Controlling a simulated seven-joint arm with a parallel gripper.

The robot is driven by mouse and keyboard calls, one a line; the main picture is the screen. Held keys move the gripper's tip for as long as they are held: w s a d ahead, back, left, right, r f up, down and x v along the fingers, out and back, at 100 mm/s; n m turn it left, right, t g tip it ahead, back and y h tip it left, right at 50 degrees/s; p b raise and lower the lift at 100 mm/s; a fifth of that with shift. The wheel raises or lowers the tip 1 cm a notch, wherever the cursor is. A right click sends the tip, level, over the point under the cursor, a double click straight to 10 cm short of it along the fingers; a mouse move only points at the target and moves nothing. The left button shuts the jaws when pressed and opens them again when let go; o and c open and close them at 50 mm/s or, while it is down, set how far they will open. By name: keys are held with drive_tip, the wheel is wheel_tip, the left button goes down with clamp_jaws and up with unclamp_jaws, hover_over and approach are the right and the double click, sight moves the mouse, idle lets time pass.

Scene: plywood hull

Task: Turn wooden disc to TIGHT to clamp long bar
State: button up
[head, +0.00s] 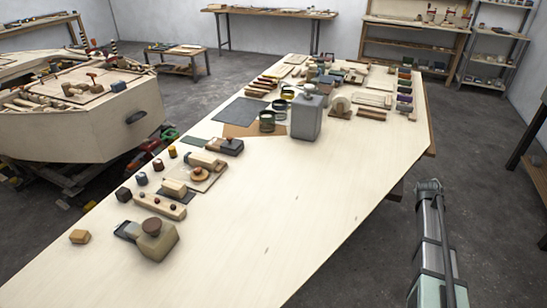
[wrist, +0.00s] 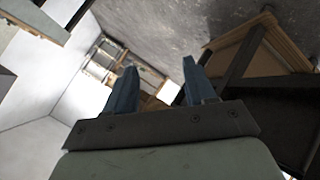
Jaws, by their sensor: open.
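A round wooden disc (head: 199,174) lies on a pale board on the left half of the long table. A darker brown disc-like knob (head: 152,225) tops an olive-grey block nearer the front. I cannot read any TIGHT mark, and I cannot tell which disc belongs to the clamp. A long pale bar-like block (head: 160,205) lies between them; I cannot tell whether it is the long bar. My gripper (wrist: 157,85) is open and empty in the wrist view, pointing away from these things. In the head view my arm is at the lower right, off the table.
The long table (head: 300,205) has clear space at its front and middle. A grey canister (head: 306,118) stands upright farther back, near green-dark cups (head: 267,121). Small coloured blocks line the left edge. A plywood hull (head: 100,120) stands to the left.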

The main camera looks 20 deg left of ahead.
drive_tip(key=w+a+r+n+t, duration=0.1)
drive_tip(key=w+r+t, duration=0.3)
drive_tip(key=r, duration=0.7)
drive_tip(key=w+a+r+n+t, duration=0.1)
drive_tip(key=w+a+r+n, duration=0.1)
drive_tip(key=w+r, duration=0.6)
drive_tip(key=a+r+t, duration=0.1)
drive_tip(key=a+r, duration=0.6)
drive_tip(key=r, duration=0.5)
drive_tip(key=s+a+r+m+g+y, duration=0.2)
drive_tip(key=a+r+m, duration=0.15)
drive_tip(key=a, duration=1.65)
drive_tip(key=s+a+r+m+g+y, duration=0.2)
drive_tip(key=a+m, duration=0.3)
drive_tip(key=a, duration=1.6)
drive_tip(key=s+a+m+g, duration=0.1)
drive_tip(key=s+a, duration=0.1)
drive_tip(key=a, duration=0.3)
drive_tip(key=s+a+m, duration=0.1)
drive_tip(key=s+a, duration=0.2)
drive_tip(key=a, duration=0.1)
drive_tip(key=m+g+h, duration=0.1)
drive_tip(key=m+g, duration=0.3)
drive_tip(key=g, duration=0.7)
hover_over(197, 168)
wheel_tip(197, 168, down, 6)
wheel_tip(197, 168, down, 13)
drive_tip(key=shift+s+d, duration=0.1)
